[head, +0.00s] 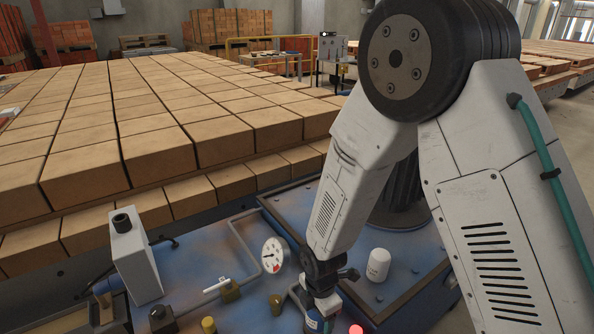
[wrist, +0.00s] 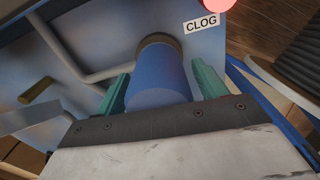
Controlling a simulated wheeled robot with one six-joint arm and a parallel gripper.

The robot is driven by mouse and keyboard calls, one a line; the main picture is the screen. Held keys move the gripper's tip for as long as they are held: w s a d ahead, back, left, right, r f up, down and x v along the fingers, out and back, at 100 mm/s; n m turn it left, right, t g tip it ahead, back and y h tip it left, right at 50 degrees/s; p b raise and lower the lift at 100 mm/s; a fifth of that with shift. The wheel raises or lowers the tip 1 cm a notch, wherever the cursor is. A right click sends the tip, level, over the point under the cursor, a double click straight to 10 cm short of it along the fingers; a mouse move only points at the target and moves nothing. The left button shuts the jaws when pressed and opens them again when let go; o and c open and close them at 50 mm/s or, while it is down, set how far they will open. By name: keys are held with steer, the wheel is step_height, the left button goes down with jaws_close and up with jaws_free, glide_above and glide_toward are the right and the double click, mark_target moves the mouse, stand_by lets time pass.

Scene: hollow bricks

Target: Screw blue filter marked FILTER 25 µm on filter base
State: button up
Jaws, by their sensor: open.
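A blue cylindrical filter (wrist: 157,80) stands with its far end at a dark round ring, which looks like the filter base (wrist: 158,40), on the blue machine panel. Whether its thread is engaged I cannot tell. My gripper (wrist: 161,72) is open, with one green finger on each side of the filter. In the head view, part of the blue filter (head: 318,324) shows below my wrist at the bottom edge. Its marking is not readable.
A white canister (head: 378,265) stands right of my wrist. A pressure gauge (head: 275,254), pipe and valve lie to the left. A glowing red lamp (wrist: 217,4) sits by a CLOG label (wrist: 201,24). Rows of bricks (head: 160,150) fill the area behind.

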steer(key=c, duration=1.2)
steer(key=shift+o, duration=0.2)
steer(key=shift+m, duration=1.5)
steer(key=shift+m, duration=0.9)
steer(key=shift+s+m, duration=0.1)
steer(key=shift+m, duration=0.4)
steer(key=shift+f+m, duration=0.1)
steer(key=shift+m, duration=1.3)
steer(key=shift+d, duration=0.1)
